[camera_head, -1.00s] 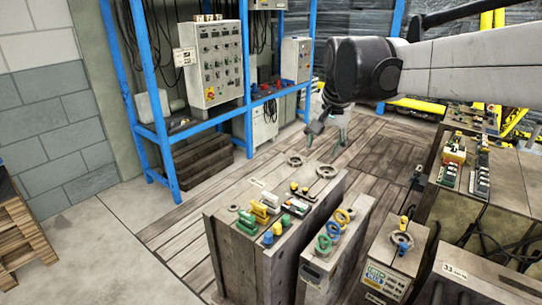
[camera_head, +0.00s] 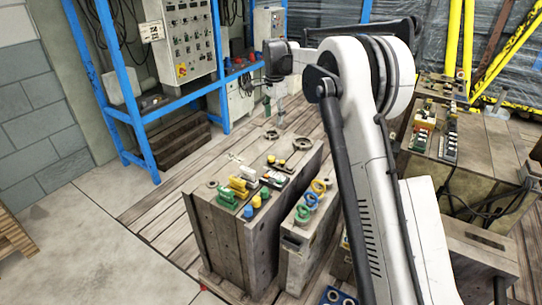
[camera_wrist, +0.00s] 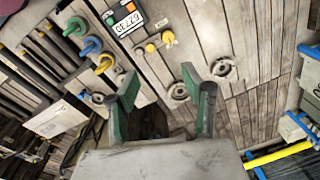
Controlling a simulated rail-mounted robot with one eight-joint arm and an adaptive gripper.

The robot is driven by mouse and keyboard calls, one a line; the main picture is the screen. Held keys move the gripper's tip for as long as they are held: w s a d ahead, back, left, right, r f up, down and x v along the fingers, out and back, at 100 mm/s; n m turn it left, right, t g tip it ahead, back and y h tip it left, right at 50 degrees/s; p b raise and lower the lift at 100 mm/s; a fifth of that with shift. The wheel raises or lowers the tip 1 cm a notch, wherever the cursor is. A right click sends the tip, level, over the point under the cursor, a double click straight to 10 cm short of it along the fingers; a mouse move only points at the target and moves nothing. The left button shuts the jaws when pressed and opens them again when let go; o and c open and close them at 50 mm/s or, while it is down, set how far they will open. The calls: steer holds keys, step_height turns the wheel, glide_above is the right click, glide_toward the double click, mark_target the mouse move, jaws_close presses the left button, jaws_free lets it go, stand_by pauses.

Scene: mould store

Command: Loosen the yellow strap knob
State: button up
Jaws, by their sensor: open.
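Two small yellow knobs (camera_head: 276,161) sit by a short dark strap on top of the large grey mould block (camera_head: 228,226). In the wrist view the yellow knobs (camera_wrist: 158,43) lie just beyond my fingertips, slightly left of centre. I cannot tell which one is the strap knob. My gripper (camera_head: 276,110) is open and empty, pointing down above the block's far end. In the wrist view, its green-faced fingers (camera_wrist: 160,84) are spread wide, with nothing between them but timber and mould top behind. It does not touch the knobs.
Green and yellow handles (camera_head: 238,188) and round metal bosses (camera_head: 301,144) stand on the same block. A narrower block beside it carries yellow, blue and green rings (camera_head: 311,198). A blue rack (camera_head: 217,66) stands behind left.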

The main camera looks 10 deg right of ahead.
steer(key=m, duration=0.2)
glide_above(271, 157)
step_height(271, 157, down, 7)
steer(key=shift+g, duration=0.4)
step_height(271, 157, down, 14)
steer(key=shift+s+f+b, duration=0.1)
steer(key=shift+f+b, duration=0.1)
steer(key=shift+b, duration=0.15)
jaws_close()
